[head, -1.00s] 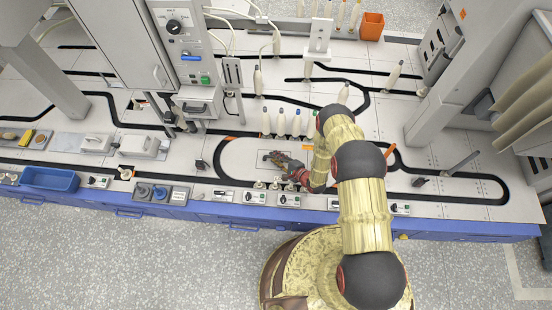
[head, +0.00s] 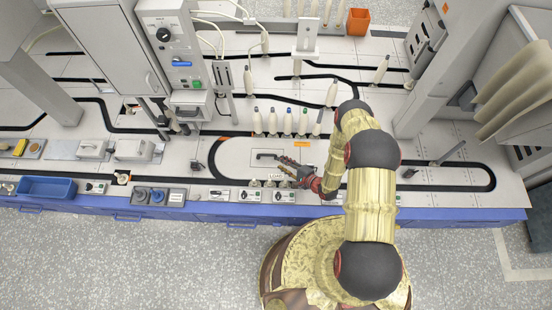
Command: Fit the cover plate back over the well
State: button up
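The cover plate (head: 255,163) appears as a pale rectangle with a dark bar handle (head: 267,156), inside the black track loop at the front middle of the bench. It looks flat with the bench top, and no open well shows. At this size I cannot tell whether it sits fully flush. My gripper (head: 284,164) is just right of and below the handle, apart from it as far as I can see. Its fingers point left. Nothing shows held in them, but the gap between them is too small to read.
Several bobbins (head: 287,122) stand in a row behind the loop. Small pegs (head: 255,183) and switch boxes (head: 248,195) line the front edge near my gripper. A blue tray (head: 46,187) lies far left. The bench inside the loop, left of the plate, is clear.

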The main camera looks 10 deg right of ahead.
jog(key=shift+v, duration=1)
jog(key=w+a+r+n+g+y, duration=0.2)
jog(key=a+r+n, duration=0.1)
jog(key=r, duration=0.8)
jog(key=w+a+r+n+g+y, duration=0.1)
jog(key=w+a+r+n+g, duration=0.1)
jog(key=r, duration=0.8)
jog(key=w+a+r+n+g+y, duration=0.2)
jog(key=a+r+n+g, duration=0.1)
jog(key=r, duration=0.8)
jog(key=s+d+r+n+g+h, duration=0.1)
jog(key=s+r+n+g+h, duration=0.15)
jog(key=s+r, duration=0.75)
jog(key=s+r+n+g+h, duration=0.1)
jog(key=s+r+n+h, duration=0.3)
jog(key=r, duration=1)
jog(key=s+d+r+t+h, duration=0.5)
jog(key=s+d+r, duration=0.6)
jog(key=s, duration=0.3)
jog(key=shift+s+d+r+n+h, duration=0.3)
jog(key=shift+d+n+h, duration=0.15)
jog(key=shift+d+h, duration=0.4)
jog(key=shift+w+t, duration=0.1)
jog(key=shift+t, duration=0.15)
